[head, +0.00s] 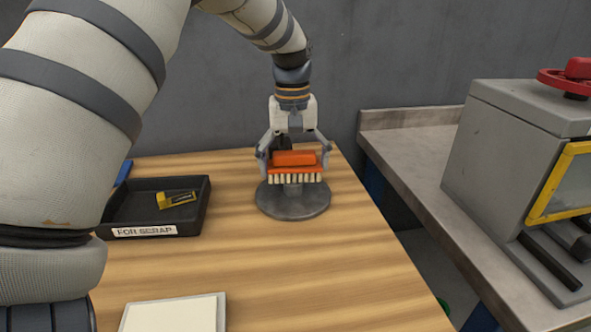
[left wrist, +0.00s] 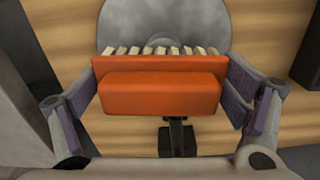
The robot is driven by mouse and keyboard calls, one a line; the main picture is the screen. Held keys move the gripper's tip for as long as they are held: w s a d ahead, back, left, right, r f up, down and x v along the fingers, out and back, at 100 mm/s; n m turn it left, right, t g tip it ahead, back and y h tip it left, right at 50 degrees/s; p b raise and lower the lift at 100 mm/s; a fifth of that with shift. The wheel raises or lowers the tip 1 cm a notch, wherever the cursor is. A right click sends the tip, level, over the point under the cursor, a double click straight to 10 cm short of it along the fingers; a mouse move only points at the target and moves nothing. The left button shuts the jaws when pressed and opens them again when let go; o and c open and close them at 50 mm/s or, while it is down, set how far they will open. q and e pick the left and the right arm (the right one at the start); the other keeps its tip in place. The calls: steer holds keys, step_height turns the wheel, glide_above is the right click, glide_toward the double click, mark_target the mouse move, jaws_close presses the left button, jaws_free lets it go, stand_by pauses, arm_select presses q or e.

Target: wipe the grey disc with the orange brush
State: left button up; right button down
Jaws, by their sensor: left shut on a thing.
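The grey disc (head: 293,208) lies flat on the wooden table, with a small raised hub at its middle. The orange brush (head: 294,159) has pale bristles pointing down over the disc. My left gripper (head: 293,160) points down and is shut on the brush by its two ends. In the left wrist view the brush (left wrist: 160,92) sits between the finger pads, and part of the disc (left wrist: 205,25) shows beyond it. I cannot tell whether the bristles touch the disc. My right gripper is not in view.
A black tray (head: 155,231) labelled "FOR SCRAP" holds a yellow and black item (head: 177,200) at the left. A pale square plate (head: 175,314) lies at the front. A grey machine (head: 515,135) with a red handwheel (head: 577,78) stands on a separate bench at the right.

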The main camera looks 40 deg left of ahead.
arm_select(q)
steer(key=shift+w+a+f, duration=0.25)
steer(key=shift+w+f, duration=0.1)
steer(key=shift+w, duration=0.15)
steer(key=shift+w+a+r, duration=0.1)
steer(key=shift+w+r, duration=0.1)
steer(key=shift+r, duration=0.45)
step_height(320, 180, up, 6)
steer(key=shift+r+p, duration=0.25)
steer(key=shift+p, duration=0.1)
steer(key=shift+r, duration=0.5)
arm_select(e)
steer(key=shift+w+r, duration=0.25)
